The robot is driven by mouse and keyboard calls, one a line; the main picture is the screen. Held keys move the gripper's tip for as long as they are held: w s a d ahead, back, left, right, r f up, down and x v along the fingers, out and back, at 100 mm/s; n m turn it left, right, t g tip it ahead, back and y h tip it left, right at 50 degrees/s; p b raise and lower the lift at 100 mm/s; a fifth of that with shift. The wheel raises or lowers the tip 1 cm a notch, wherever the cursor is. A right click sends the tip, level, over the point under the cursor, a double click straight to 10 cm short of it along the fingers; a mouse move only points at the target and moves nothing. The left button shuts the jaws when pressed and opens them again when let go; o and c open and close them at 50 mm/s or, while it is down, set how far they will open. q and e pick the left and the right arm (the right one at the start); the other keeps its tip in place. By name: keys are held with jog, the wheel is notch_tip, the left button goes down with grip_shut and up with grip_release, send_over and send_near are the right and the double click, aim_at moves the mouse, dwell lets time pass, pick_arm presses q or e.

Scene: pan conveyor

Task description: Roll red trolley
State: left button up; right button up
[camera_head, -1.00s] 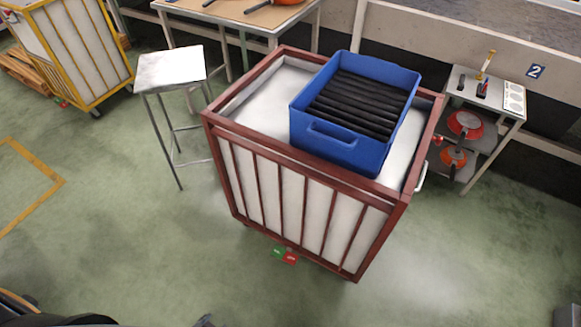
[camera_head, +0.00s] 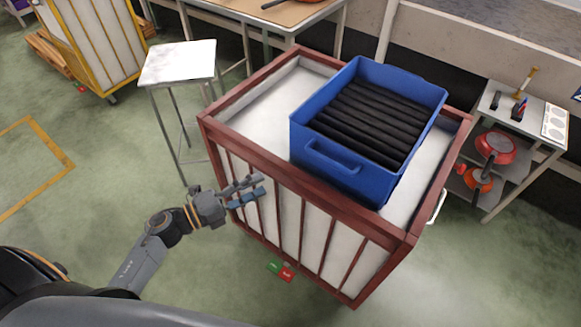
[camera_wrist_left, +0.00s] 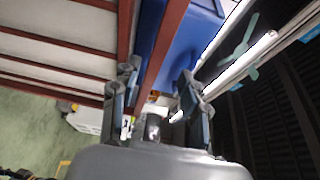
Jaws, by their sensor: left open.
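The red trolley (camera_head: 318,232), a red-framed cart with white slatted sides, stands in the middle of the head view. A white bar handle (camera_head: 437,206) is on its right side. My left gripper (camera_head: 254,191) is open in front of the trolley's near side, just below the top rim at the left. In the left wrist view, the open left gripper (camera_wrist_left: 157,104) has its two fingers on either side of a red rail (camera_wrist_left: 163,55) in the picture. I cannot tell whether it touches. My right gripper is not in view.
A blue crate (camera_head: 319,154) with dark bars sits on the trolley. A metal stool (camera_head: 178,64) stands close at the left, a yellow trolley (camera_head: 86,40) beyond it. A shelf (camera_head: 522,128) with pans is at the right.

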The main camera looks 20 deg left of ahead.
aim_at(284, 173)
pick_arm(q)
jog(key=p+x, duration=0.1)
jog(key=x, duration=0.9)
jog(key=shift+c, duration=0.2)
jog(key=shift+a, duration=0.1)
grip_shut()
